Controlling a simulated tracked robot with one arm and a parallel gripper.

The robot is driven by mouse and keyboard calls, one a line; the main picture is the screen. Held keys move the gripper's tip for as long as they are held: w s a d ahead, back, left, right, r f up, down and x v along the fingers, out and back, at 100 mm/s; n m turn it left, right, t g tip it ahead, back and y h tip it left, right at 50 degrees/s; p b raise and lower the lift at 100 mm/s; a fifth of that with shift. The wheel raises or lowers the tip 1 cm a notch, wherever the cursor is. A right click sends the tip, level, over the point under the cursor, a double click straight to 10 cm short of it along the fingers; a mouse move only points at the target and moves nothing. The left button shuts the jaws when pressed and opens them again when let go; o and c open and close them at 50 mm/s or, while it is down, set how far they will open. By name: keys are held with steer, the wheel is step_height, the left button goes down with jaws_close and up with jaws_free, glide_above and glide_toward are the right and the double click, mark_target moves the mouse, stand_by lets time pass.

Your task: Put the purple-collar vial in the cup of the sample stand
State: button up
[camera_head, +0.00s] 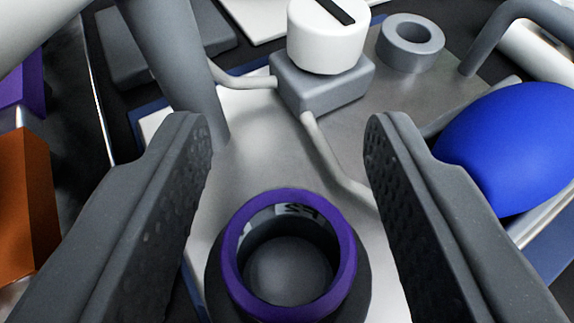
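A dark, round, open-topped vessel with a purple collar (237,275) is at the bottom centre. It matches the purple-collar vial, seen from above, with a small dark marking inside its rim. Its lower body is hidden below the frame. My gripper (288,130) is open, with one finger left and one right of the collar. Gaps show between the collar and both fingers, and nothing is held. A short grey ring (413,40) with a round hole stands at the upper right. I cannot tell whether it is the cup of the sample stand.
A white knob (327,40) on a grey block (323,85), with pipes, stands ahead on a metal plate (255,150). A blue rounded body (512,148) is close to the right finger. A grey post (175,65) rises behind the left finger. An orange block (25,205) is far left.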

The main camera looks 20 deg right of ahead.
steer(key=shift+r, duration=0.15)
steer(key=p+v, duration=0.1)
steer(key=v, duration=1.1)
steer(key=shift+p, duration=0.3)
steer(key=shift+a, duration=0.1)
